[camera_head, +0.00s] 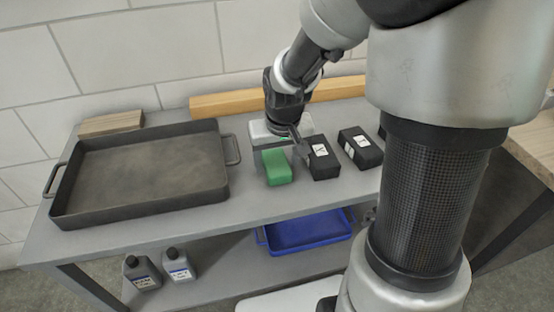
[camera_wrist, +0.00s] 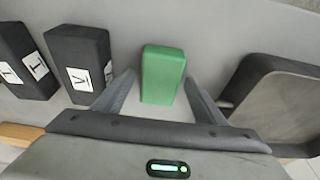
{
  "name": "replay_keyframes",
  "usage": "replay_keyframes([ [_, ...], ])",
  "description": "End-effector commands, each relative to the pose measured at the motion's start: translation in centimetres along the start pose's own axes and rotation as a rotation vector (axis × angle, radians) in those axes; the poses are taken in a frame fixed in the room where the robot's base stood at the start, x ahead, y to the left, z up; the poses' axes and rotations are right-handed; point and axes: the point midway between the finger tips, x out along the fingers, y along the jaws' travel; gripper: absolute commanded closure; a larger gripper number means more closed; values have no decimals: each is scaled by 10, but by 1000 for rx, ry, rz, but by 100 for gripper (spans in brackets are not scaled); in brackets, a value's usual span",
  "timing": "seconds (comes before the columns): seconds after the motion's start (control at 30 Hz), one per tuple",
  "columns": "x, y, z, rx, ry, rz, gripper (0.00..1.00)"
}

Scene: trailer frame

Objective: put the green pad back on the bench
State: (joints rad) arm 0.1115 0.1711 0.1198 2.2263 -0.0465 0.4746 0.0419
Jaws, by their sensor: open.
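The green pad (camera_head: 277,167) lies on the grey bench (camera_head: 240,205), between the dark tray and the black boxes. In the wrist view the green pad (camera_wrist: 162,75) shows between the two fingers of my open gripper (camera_wrist: 157,88), with a gap on each side. In the head view my gripper (camera_head: 290,142) is at the pad's far end, and its fingers are partly hidden. I cannot tell whether the fingers are level with the pad or above it.
A black box (camera_head: 323,162) stands close to the pad's right, with another black box (camera_head: 361,152) beyond it. The large dark tray (camera_head: 222,188) is on the left. A wooden beam (camera_head: 222,104) lies along the back. A blue tray (camera_head: 312,244) and two bottles (camera_head: 145,279) sit on the lower shelf.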

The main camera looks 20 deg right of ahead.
Motion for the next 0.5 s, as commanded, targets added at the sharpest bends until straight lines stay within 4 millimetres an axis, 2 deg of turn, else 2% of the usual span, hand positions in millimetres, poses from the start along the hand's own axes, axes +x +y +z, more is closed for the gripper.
replay_keyframes([
  [0.5, -99, 0, -2, 0, 4, 1, 35],
])
